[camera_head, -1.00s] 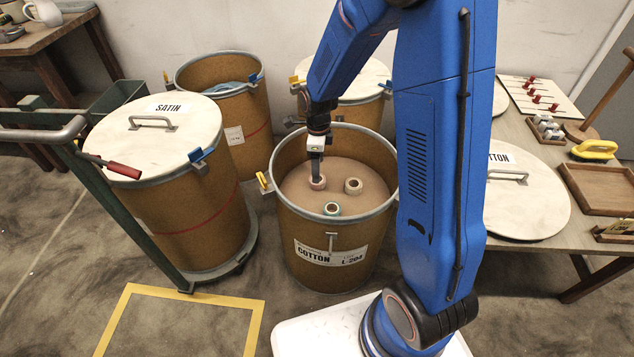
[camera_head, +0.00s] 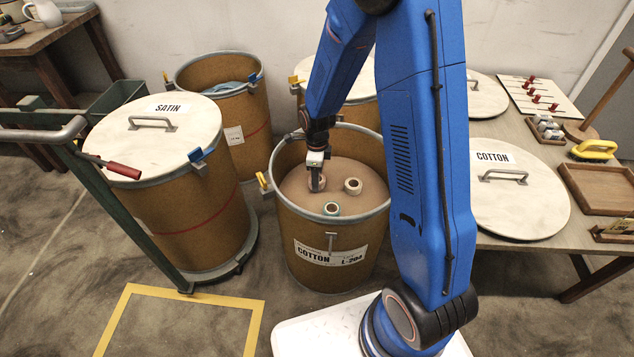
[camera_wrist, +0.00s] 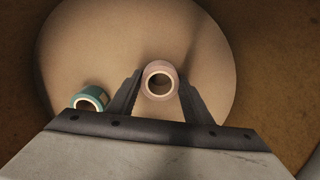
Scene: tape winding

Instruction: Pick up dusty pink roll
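The dusty pink roll (camera_wrist: 161,70) stands on the round tan surface inside the open cotton drum (camera_head: 311,227). In the wrist view it sits between the two dark fingers of my gripper (camera_wrist: 160,86), with a narrow gap seeming to show on each side. My gripper is open.
The drum's rim (camera_head: 284,203) surrounds the rolls. The closed satin drum (camera_head: 157,140) stands left. A table with the cotton lid (camera_head: 520,205) is on the right.

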